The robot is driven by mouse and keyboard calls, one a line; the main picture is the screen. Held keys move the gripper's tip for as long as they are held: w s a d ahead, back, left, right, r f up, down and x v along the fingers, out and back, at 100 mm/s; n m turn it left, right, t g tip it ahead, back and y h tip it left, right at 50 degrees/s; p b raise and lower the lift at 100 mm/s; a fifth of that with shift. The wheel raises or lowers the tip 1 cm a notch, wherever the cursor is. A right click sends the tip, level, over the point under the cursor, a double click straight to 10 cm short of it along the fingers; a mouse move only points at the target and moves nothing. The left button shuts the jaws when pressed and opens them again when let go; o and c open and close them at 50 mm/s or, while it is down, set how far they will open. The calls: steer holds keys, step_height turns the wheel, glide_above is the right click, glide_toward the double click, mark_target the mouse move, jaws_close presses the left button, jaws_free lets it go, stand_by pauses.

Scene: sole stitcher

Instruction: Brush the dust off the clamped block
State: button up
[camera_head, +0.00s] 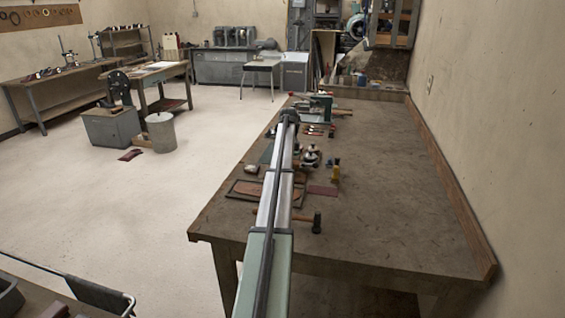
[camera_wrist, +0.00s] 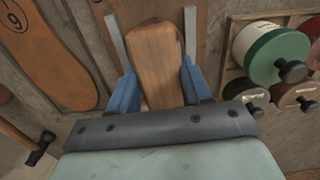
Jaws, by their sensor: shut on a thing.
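My gripper (camera_wrist: 153,45) has its two fingers on either side of a rounded wooden piece, the brush (camera_wrist: 157,65), and is shut on it. Only its smooth wooden back shows; no bristles are visible. In the head view my arm reaches along the workbench, and its far end hides the gripper and the brush. A green clamp device (camera_head: 318,104) stands near the far end of the bench, just right of the arm's end. The clamped block and any dust on it cannot be made out.
The workbench (camera_head: 390,180) is clear on its right side. A hammer (camera_head: 316,222) lies near its front. In the wrist view, a sole pattern (camera_wrist: 45,50) lies left, and a green-rimmed spool (camera_wrist: 270,52) and other round knobbed pieces sit right, close to the gripper.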

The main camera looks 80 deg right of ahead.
steer(key=shift+s+a, duration=0.1)
steer(key=shift+s, duration=0.8)
steer(key=w, duration=0.6)
steer(key=shift+w+d, duration=0.25)
steer(key=shift+w+r, duration=0.1)
steer(key=shift+w, duration=0.1)
steer(key=shift+r, duration=4)
